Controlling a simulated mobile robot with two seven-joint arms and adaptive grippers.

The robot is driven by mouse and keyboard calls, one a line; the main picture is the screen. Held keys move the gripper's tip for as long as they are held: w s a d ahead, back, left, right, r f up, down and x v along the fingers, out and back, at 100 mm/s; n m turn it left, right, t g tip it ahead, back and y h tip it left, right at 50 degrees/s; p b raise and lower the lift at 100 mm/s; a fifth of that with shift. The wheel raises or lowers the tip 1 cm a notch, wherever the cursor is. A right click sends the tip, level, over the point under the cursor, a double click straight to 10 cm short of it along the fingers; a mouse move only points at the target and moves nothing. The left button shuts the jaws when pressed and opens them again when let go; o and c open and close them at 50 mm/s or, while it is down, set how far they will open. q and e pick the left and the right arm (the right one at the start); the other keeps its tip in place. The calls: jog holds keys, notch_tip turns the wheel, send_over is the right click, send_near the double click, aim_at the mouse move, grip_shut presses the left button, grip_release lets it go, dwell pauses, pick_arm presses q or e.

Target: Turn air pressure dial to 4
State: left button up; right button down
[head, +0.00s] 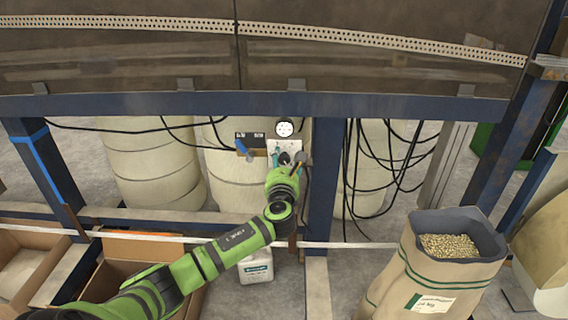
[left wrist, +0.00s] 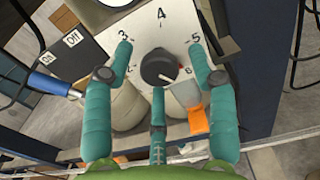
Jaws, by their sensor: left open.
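The air pressure dial is a black round knob (left wrist: 160,67) on a pale panel (left wrist: 150,35) with printed numbers. In the left wrist view the 4 is straight above the knob, 3 is upper left and 5 upper right. A light mark shows at the knob's lower right; I cannot tell exactly which number it points to. My left gripper (left wrist: 160,72) is open, with teal fingers spread on both sides of the knob and a third finger below it. No contact is clear. In the head view my left gripper (head: 288,164) partly hides the panel. My right gripper is not in view.
A white gauge (head: 284,128) sits above the dial. A blue-handled valve (left wrist: 50,85) by an On/Off label is left of it. Blue frame posts (head: 322,190) and hanging black cables (head: 385,165) are close by. A sack of pellets (head: 430,285) stands at right.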

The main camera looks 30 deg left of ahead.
pick_arm(q)
jog(key=c, duration=1.1)
jog(key=shift+c, duration=0.2)
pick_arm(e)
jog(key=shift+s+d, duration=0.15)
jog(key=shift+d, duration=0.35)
pick_arm(q)
jog(key=shift+f+n, duration=0.1)
jog(key=shift+n, duration=0.2)
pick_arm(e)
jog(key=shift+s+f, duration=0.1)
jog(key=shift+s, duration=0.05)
